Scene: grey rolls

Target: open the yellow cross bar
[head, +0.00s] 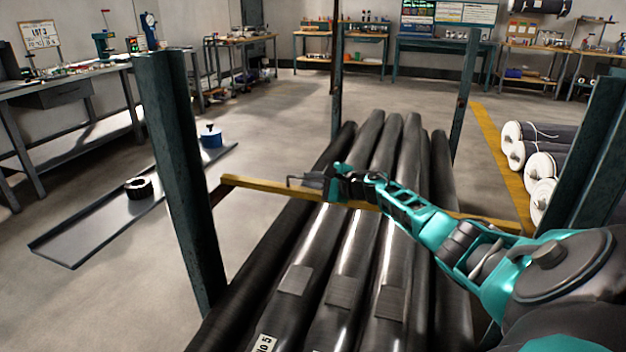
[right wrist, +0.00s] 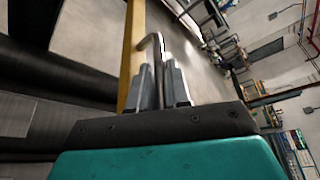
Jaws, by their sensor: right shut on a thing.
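The yellow cross bar (head: 265,187) spans the rack above the dark grey rolls (head: 345,265), from the left post to the right side. It also shows in the right wrist view (right wrist: 133,50), running up beside my fingers. A thin bent metal handle (head: 297,181) stands at the bar's left part; in the right wrist view the handle (right wrist: 153,42) rises between my fingers. My right gripper (head: 326,184) is shut on this handle (right wrist: 158,88). Whether the bar's left end rests against the post is hard to tell. My left gripper is not in view.
Dark green posts (head: 180,170) stand at the rack's corners, one close to my right arm. A low dark tray (head: 100,235) lies on the floor at left with a black ring (head: 138,188) and a blue item (head: 211,137). White-ended rolls (head: 540,165) are stacked at right.

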